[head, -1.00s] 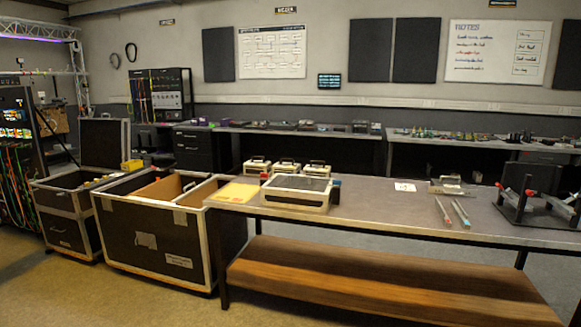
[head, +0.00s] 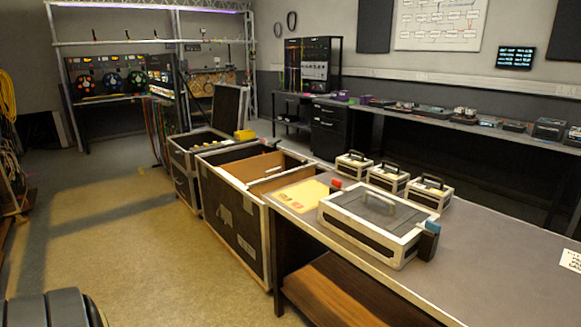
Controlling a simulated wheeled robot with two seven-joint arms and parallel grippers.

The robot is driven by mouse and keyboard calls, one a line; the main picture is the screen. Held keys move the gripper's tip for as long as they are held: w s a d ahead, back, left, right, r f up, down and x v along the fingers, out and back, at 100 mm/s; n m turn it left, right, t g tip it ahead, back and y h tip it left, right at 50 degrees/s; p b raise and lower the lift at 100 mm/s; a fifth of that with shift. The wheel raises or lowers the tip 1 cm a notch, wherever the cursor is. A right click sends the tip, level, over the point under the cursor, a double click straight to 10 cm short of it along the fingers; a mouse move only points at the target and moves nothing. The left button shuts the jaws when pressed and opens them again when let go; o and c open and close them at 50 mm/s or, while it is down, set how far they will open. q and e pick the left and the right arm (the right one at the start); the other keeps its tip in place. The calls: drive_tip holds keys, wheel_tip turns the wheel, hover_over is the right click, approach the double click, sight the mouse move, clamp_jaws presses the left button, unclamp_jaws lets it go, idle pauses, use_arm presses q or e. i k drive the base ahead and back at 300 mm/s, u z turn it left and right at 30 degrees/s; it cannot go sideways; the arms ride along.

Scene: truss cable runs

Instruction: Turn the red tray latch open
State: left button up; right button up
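A white-framed case with a grey lid and a top handle (head: 365,222) sits on the near end of the workbench in the head view. A small red part (head: 336,183), which looks like the red latch, shows at its far left corner. A blue part on a dark block (head: 431,232) is at its right end. I cannot tell the red part's exact position. Neither of my grippers is in view.
Open flight cases (head: 240,205) stand beside the bench. Open floor (head: 120,240) lies left.

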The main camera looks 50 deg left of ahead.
sight(336, 184)
drive_tip(key=u, duration=1.15)
drive_tip(key=i, duration=1.05)
drive_tip(key=u, duration=0.95)
